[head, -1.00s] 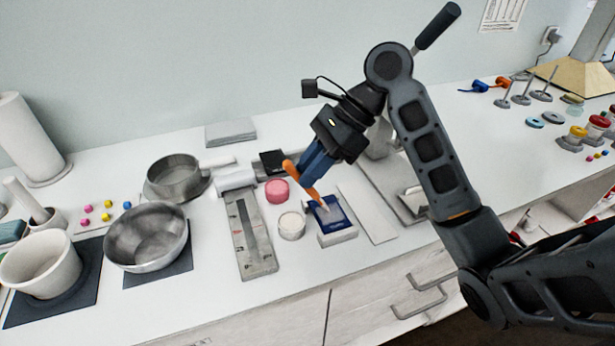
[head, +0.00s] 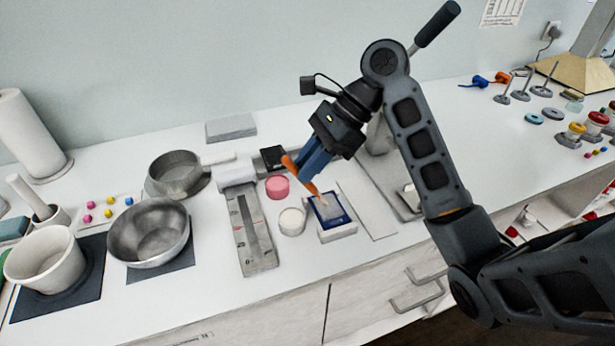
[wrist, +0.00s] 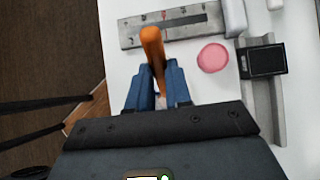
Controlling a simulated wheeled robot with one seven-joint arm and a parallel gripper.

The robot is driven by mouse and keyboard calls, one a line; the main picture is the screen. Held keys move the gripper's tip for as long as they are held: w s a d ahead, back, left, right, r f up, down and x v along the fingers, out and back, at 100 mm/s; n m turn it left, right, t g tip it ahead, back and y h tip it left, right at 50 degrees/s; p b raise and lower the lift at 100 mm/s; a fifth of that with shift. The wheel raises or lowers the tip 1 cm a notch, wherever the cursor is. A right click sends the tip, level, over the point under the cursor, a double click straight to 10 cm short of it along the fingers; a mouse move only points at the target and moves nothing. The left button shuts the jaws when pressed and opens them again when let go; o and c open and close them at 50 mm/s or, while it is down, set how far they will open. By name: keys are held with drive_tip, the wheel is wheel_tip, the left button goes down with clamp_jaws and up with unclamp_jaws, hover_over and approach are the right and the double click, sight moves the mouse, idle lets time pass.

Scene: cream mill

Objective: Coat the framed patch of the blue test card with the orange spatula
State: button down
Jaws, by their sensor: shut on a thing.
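The blue test card (head: 341,220) lies on a white block at the front middle of the counter, right of a small white-topped jar. A pale film covers much of the framed patch (head: 329,210) inside its blue border. My gripper (head: 312,172) is shut on the orange spatula (head: 290,162), which slants down with its tip at the upper left part of the card. Whether the tip touches the card I cannot tell. In the wrist view the spatula's orange handle (wrist: 153,50) stands up between my blue fingers; the card is hidden there.
A pink round lid (head: 277,187) and the white-topped jar (head: 292,221) stand close left of the card. A grey gauge plate (head: 250,235) lies further left, then a steel bowl (head: 148,235). A pale flat strip (head: 367,210) lies right of the card.

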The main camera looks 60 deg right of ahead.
drive_tip(key=shift+s+a, duration=0.3)
drive_tip(key=shift+s, duration=0.15)
idle(2.5)
drive_tip(key=shift+r, duration=2)
